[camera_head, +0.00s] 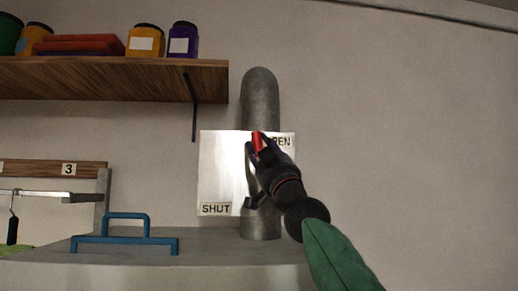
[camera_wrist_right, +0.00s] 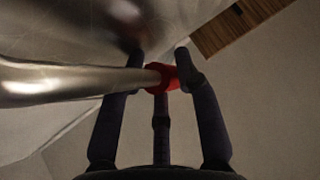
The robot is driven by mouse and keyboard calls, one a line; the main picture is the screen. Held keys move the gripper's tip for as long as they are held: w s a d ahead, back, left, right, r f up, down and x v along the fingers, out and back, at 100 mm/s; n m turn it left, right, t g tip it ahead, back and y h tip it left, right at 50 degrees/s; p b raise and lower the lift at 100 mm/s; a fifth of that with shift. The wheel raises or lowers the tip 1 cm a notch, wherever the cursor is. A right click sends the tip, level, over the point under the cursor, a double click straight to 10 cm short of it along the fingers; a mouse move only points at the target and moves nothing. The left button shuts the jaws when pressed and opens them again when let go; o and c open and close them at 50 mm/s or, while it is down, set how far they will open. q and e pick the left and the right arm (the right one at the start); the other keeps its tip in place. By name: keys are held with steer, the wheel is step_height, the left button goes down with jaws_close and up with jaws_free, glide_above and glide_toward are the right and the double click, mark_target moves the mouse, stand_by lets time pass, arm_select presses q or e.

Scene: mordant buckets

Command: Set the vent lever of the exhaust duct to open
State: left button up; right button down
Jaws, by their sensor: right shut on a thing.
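The exhaust duct (camera_head: 261,95) is a grey upright pipe on the wall. A shiny plate (camera_head: 222,170) is in front of it, marked SHUT at the lower left and OPEN at the upper right, that label partly covered. The vent lever has a red grip (camera_head: 257,141), which sits near the plate's upper part, left of the OPEN label. In the right wrist view its metal rod comes in from the left and its red end (camera_wrist_right: 161,77) is between my fingers. My right gripper (camera_head: 259,154) is shut on the red grip. My left gripper is not in view.
A wooden shelf (camera_head: 120,78) with jars and a red stack is at the upper left. A blue handle-like frame (camera_head: 125,241) stands on the grey surface below. A rail (camera_head: 45,194) is at the left. The wall at right is clear.

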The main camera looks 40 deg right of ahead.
steer(key=shift+s+d+r, duration=0.1)
steer(key=shift+s+r, duration=0.05)
steer(key=shift+s, duration=0.05)
steer(key=c, duration=0.8)
jaws_free()
steer(key=shift+c, duration=0.2)
steer(key=shift+w+f, duration=0.15)
steer(key=shift+f, duration=0.05)
